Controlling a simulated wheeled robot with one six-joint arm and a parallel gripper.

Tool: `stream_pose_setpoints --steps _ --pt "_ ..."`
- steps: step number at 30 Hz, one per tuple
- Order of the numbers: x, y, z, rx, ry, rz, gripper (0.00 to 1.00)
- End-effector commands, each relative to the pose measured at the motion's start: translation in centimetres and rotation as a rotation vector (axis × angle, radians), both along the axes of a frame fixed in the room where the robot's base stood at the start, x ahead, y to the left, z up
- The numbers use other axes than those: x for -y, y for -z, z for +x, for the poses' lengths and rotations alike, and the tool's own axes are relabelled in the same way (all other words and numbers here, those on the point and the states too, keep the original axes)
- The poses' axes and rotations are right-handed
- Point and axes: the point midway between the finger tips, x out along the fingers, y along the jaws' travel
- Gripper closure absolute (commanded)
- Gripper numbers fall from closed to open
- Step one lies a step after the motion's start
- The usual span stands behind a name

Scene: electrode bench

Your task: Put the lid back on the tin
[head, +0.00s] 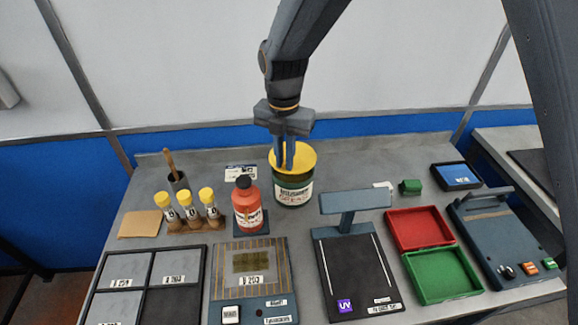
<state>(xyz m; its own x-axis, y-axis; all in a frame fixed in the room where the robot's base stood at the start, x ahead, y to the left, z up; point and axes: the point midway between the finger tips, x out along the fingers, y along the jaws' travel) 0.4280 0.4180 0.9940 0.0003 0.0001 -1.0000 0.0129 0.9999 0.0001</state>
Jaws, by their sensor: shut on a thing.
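The tin (292,191) is a dark green can with a pale printed label, upright at the back middle of the bench in the head view. The round yellow lid (305,158) is over its top and covers the opening. I cannot tell whether the lid is seated on the rim or held just above it. My gripper (285,163) points down from above, its blue fingers shut on the lid near its middle. The fingers hide the part they grip.
A red bottle (247,208) with a dark cap stands close to the tin's left. Yellow-capped vials (190,208) stand further left. A UV lamp stand (354,203) is in front right, with red (419,229) and green (443,275) trays beyond it. Bench behind the tin is clear.

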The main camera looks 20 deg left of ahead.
Motion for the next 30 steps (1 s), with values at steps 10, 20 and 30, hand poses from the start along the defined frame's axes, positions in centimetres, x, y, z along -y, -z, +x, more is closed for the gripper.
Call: stream_pose_setpoints --steps 10,20,30 --pt "0.2 3.5 0.1 -0.001 0.005 -0.001 1.00" --pt "0.3 3.9 0.2 -0.001 0.006 -0.001 0.85" --pt "0.3 3.8 0.2 -0.001 0.006 -0.001 0.69"
